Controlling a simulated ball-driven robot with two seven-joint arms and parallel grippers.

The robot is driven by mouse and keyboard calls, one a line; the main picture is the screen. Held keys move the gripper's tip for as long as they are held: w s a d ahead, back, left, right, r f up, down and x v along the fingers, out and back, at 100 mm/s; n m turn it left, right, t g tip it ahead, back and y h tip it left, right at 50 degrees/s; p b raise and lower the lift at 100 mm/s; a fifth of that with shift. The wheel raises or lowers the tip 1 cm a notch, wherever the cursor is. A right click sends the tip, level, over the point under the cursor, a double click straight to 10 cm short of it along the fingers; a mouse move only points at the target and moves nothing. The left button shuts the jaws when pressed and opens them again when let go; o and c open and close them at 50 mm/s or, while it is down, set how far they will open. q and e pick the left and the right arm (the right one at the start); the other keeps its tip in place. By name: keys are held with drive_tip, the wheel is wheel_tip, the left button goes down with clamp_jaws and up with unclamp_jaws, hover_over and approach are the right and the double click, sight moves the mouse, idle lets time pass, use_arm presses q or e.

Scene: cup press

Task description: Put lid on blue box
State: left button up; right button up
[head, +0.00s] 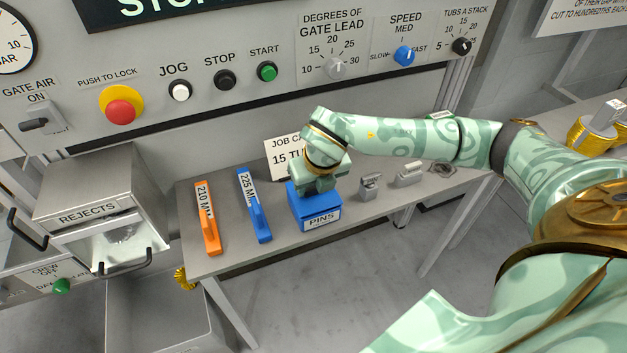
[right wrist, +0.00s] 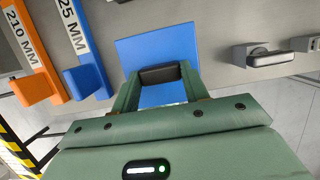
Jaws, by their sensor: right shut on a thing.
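The blue box (head: 318,222) with a PINS label stands on the table below my right gripper (head: 319,184). A blue lid (right wrist: 158,45) with a dark handle (right wrist: 159,74) shows in the right wrist view, where my right gripper (right wrist: 158,82) is shut on that handle. In the head view the lid lies over the top of the box, and its handle is hidden by my gripper. I cannot tell whether the lid rests fully on the rim or is slightly above it. My left gripper is not in view.
An orange 210 MM piece (head: 208,220) and a blue 225 MM piece (head: 253,205) lie left of the box. A white job card (head: 282,155) stands behind. Small grey metal parts (head: 370,187) sit to the right. The table (head: 225,262) is clear in front.

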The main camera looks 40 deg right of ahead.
sight(314, 187)
drive_tip(key=shift+f, duration=0.5)
idle(1.0)
drive_tip(key=o, duration=1.1)
drive_tip(key=shift+c, duration=0.2)
drive_tip(key=shift+r, duration=0.1)
drive_tip(key=shift+r+p, duration=2.9)
drive_tip(key=shift+r, duration=0.6)
drive_tip(key=shift+f, duration=0.1)
